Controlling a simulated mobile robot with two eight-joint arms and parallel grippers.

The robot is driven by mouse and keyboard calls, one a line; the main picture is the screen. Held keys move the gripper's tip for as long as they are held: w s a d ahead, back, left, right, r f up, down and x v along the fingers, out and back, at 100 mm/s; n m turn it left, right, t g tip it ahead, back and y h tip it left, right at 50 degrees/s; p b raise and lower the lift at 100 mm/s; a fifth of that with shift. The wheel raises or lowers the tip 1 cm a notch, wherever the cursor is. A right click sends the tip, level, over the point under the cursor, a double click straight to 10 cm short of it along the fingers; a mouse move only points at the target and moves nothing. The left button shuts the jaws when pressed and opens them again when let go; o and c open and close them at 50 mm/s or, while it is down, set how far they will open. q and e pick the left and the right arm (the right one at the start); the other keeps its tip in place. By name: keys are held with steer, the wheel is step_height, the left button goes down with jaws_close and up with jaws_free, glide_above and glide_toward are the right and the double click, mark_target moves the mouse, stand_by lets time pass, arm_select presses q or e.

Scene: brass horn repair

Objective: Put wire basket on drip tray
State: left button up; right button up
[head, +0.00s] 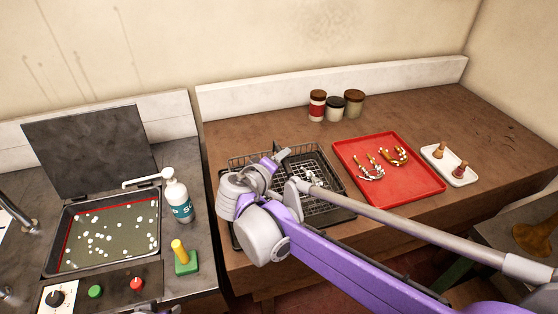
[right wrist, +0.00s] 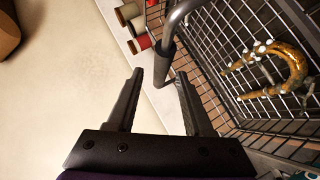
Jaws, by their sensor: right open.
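The wire basket (head: 240,161) is a dark mesh basket, partly hidden behind my right arm in the head view. It appears to sit at the black drip tray (head: 345,213); the arm hides much of the overlap, so I cannot tell exactly how it rests. In the right wrist view the basket (right wrist: 240,50) holds a curved brass piece (right wrist: 290,70). My right gripper (head: 281,155) is open above the basket. In the wrist view its fingertips (right wrist: 160,76) are either side of the grey basket handle (right wrist: 165,60); contact is unclear.
A red tray (head: 425,192) with brass pieces lies just right of the drip tray, then a white dish (head: 437,153). Several jars (head: 335,108) stand behind. At left are an open-lidded bath (head: 75,265), a white bottle (head: 178,198) and a green-based yellow-handled tool (head: 186,262).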

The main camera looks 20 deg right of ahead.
steer(key=v, duration=1.2)
steer(key=s+d+f+g+y, duration=0.1)
steer(key=s+d+f, duration=0.2)
steer(key=f, duration=0.1)
steer(key=s+d+f+m+g+y, duration=0.1)
steer(key=s+d+f+g, duration=0.1)
steer(key=s+d+f, duration=0.1)
steer(key=s+d+f+m+g+y, duration=0.1)
steer(key=s+d+f, duration=0.2)
steer(key=f, duration=0.2)
steer(key=shift+d+f+g, duration=0.15)
steer(key=shift+d+g, duration=0.15)
steer(key=shift+d, duration=0.05)
steer(key=s+f+m+y, duration=0.3)
steer(key=s+f+y, duration=0.2)
steer(key=s+f, duration=0.2)
steer(key=shift+s+f, duration=0.35)
steer(key=shift+f, duration=0.1)
steer(key=shift+b, duration=0.3)
